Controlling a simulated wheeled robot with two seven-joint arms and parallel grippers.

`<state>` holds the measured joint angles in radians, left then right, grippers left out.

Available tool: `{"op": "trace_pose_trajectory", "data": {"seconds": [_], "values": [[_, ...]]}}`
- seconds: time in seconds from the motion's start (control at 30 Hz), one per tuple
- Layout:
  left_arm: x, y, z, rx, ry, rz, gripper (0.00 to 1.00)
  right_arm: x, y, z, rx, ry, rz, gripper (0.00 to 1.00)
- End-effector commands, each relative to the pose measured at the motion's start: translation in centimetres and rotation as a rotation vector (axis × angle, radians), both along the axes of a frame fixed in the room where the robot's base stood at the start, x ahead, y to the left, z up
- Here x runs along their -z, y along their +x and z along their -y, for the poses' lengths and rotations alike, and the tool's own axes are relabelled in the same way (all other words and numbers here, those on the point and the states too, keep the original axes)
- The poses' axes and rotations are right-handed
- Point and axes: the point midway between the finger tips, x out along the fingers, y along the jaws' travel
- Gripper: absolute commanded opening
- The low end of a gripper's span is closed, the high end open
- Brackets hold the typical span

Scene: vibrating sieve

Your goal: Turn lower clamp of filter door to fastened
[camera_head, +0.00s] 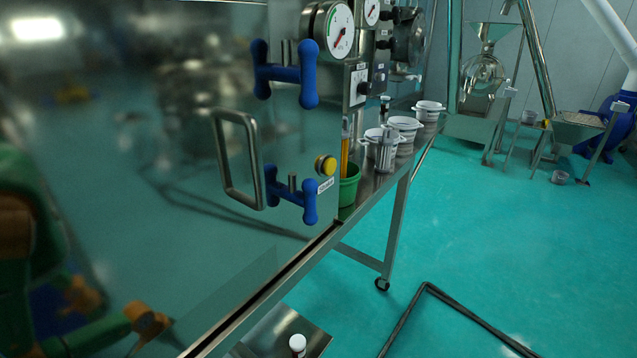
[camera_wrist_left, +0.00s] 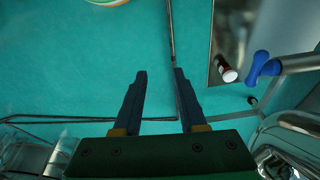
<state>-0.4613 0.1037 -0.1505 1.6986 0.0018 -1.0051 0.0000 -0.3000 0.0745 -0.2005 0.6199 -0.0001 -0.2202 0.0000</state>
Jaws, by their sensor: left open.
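The polished metal filter door fills the left of the head view, with a metal loop handle (camera_head: 222,160) on it. The lower clamp (camera_head: 309,203) is a blue, two-lobed part right of the handle, below a yellow button (camera_head: 325,166). A matching upper clamp (camera_head: 308,75) sits higher up. My left gripper (camera_wrist_left: 159,72) shows in its wrist view, fingers apart with nothing between them. A blue clamp knob (camera_wrist_left: 262,66) lies to its right, apart from the fingers; I cannot tell which clamp it belongs to. My right gripper is in neither view.
A small white-capped bottle (camera_head: 297,344) stands on a low metal surface below the door; a bottle also shows in the wrist view (camera_wrist_left: 226,70). A green cup (camera_head: 349,187) and white tubs (camera_head: 404,128) stand on the bench right of the door. Open teal floor lies beyond.

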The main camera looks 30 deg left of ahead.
Motion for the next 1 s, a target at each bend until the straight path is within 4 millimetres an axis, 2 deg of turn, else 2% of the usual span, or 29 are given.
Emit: {"op": "trace_pose_trajectory", "data": {"seconds": [0.03,0.07,0.17,0.2,0.27,0.3,0.37,0.4,0.5,0.53,0.6,0.7,1.0], "values": [[-3.0,0.9,0.0,-0.005,-0.003,0.024,0.41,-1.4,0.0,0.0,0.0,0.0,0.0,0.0],[-4.6,1.4,-0.1,-0.009,-0.005,0.039,0.41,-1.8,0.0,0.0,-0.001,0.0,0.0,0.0],[-11.2,4.2,-0.7,-0.038,-0.016,0.138,0.41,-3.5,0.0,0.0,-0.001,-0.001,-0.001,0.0],[-14.9,6.0,-1.4,-0.059,-0.022,0.22,0.41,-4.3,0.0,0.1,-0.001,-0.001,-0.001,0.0],[-20.7,9.6,-3.0,-0.1,-0.035,0.399,0.41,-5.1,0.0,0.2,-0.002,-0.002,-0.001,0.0],[-24.4,12.1,-4.3,-0.126,-0.044,0.539,0.41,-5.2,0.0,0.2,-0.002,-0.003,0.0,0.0],[-30.0,15.3,-6.3,-0.162,-0.054,0.756,0.41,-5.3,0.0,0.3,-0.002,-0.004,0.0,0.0],[-33.6,16.8,-7.6,-0.182,-0.057,0.893,0.41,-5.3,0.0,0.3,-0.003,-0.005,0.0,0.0],[-40.9,18.6,-10.1,-0.219,-0.062,1.168,0.41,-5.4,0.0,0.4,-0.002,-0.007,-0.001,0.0],[-42.5,18.7,-10.6,-0.226,-0.062,1.226,0.41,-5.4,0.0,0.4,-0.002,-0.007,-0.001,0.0],[-44.9,18.8,-11.4,-0.235,-0.062,1.316,0.41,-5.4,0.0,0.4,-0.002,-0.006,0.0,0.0],[-46.2,19.5,-11.9,-0.241,-0.063,1.36,0.41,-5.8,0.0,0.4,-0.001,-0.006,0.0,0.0],[-46.1,24.4,-12.4,-0.242,-0.063,1.353,0.41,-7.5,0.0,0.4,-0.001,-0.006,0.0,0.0]]}}
